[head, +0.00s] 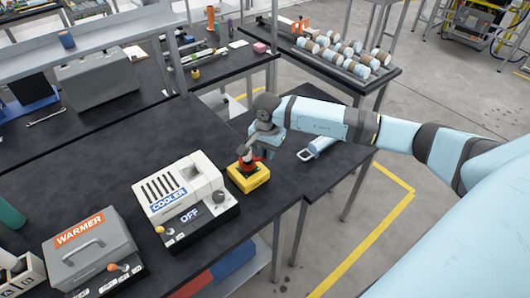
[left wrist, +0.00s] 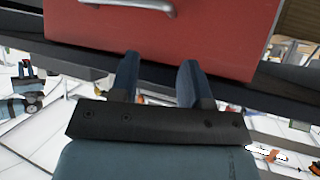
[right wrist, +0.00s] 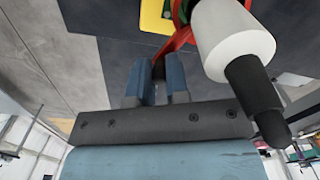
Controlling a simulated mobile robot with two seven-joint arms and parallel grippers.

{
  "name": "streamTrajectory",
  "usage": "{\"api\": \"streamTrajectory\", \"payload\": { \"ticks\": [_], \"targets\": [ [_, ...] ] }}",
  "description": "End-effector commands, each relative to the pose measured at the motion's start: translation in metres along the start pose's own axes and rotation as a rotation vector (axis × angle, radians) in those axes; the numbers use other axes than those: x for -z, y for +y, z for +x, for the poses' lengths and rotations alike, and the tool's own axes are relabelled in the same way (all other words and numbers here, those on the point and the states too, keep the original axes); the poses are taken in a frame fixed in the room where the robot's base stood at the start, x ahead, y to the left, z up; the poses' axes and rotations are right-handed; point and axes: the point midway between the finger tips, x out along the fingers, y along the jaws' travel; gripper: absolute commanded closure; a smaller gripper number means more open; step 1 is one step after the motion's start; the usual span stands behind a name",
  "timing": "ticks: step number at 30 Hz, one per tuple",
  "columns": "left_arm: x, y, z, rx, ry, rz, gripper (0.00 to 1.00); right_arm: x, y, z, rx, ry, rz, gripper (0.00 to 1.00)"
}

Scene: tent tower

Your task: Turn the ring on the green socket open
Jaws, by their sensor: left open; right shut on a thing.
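The socket is a yellow block (head: 250,182) on the dark bench, right of the cooler. A small green patch shows on its yellow face (right wrist: 152,14) in the right wrist view. A red ring (head: 242,167) sits on top, and its red arm (right wrist: 176,42) reaches to my right gripper (right wrist: 158,72), which is shut on it. A white cylinder with a dark end (right wrist: 235,42) stands up out of the ring. My right fingers are mostly hidden in the head view. My left gripper (left wrist: 158,70) is open and empty, facing a red panel.
The cooler (head: 180,187), marked OFF, stands close left of the socket. The warmer (head: 88,250) is further left. The red panel (left wrist: 190,30) has a metal handle. A rack of several rolls (head: 350,60) stands at the back. Bare bench lies behind the cooler.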

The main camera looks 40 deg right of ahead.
Motion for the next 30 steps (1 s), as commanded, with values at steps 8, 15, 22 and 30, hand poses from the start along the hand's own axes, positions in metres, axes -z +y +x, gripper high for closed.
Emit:
{"api": "streamTrajectory", "payload": {
  "ticks": [8, 15, 22, 30],
  "targets": [
    [-0.013, -0.004, 0.009, 0.005, 0.003, 0.003, 0.57, -0.013, 0.01, 0.002, 0.0, 0.002, 0.259, 1.0],
    [-0.024, -0.005, 0.016, 0.007, 0.003, 0.004, 0.57, -0.026, 0.015, 0.002, 0.001, 0.001, 0.487, 1.0],
    [-0.034, -0.005, 0.022, 0.007, 0.0, 0.004, 0.57, -0.039, 0.018, 0.002, 0.0, 0.001, 0.705, 1.0],
    [-0.043, -0.005, 0.028, 0.007, -0.001, 0.004, 0.57, -0.053, 0.017, 0.001, 0.001, 0.0, 0.937, 1.0]
  ]
}}
